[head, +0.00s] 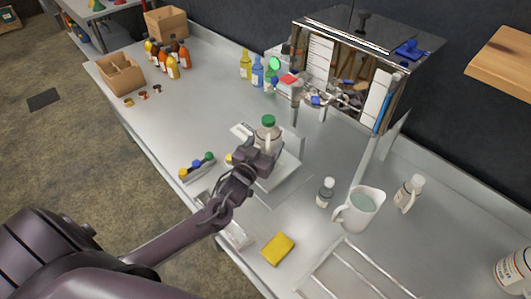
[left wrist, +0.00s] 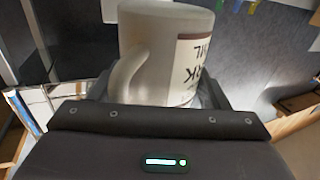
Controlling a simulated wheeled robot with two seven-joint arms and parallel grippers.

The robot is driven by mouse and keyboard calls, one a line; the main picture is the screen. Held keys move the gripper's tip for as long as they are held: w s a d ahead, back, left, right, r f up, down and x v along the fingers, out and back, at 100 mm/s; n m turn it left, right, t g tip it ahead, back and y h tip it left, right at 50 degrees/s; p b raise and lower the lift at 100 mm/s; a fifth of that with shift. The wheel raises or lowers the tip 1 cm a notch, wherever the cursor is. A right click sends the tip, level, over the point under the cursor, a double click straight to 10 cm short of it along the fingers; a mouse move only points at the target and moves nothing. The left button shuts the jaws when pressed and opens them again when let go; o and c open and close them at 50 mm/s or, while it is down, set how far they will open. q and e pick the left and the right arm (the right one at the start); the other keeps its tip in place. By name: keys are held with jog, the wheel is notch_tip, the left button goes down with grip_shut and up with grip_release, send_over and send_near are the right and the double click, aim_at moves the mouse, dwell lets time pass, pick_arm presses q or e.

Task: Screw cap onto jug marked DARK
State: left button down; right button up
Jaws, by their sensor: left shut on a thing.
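A pale jug (head: 267,134) with a green cap (head: 268,120) on its top stands about upright at the middle of the steel bench. My left gripper (head: 262,152) is shut on this jug. In the left wrist view the jug (left wrist: 155,45) fills the space between the fingers, with its handle at the left. Its label (left wrist: 190,68) shows upside down and partly cut off, with letters ending in "RK". The cap is not seen in the wrist view. I cannot tell whether the cap is tight, or whether the jug touches the surface below. My right gripper is not in view.
A white pitcher (head: 361,210), a small bottle (head: 326,192) and another jug (head: 409,193) stand at the right. A yellow sponge (head: 278,248) lies near the front.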

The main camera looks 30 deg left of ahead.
pick_arm(q)
jog(key=shift+w+f, duration=0.1)
jog(key=shift+f, duration=1.85)
jog(key=shift+f+b, duration=0.3)
jog(key=shift+f, duration=0.15)
jog(key=shift+c, duration=0.9)
grip_release()
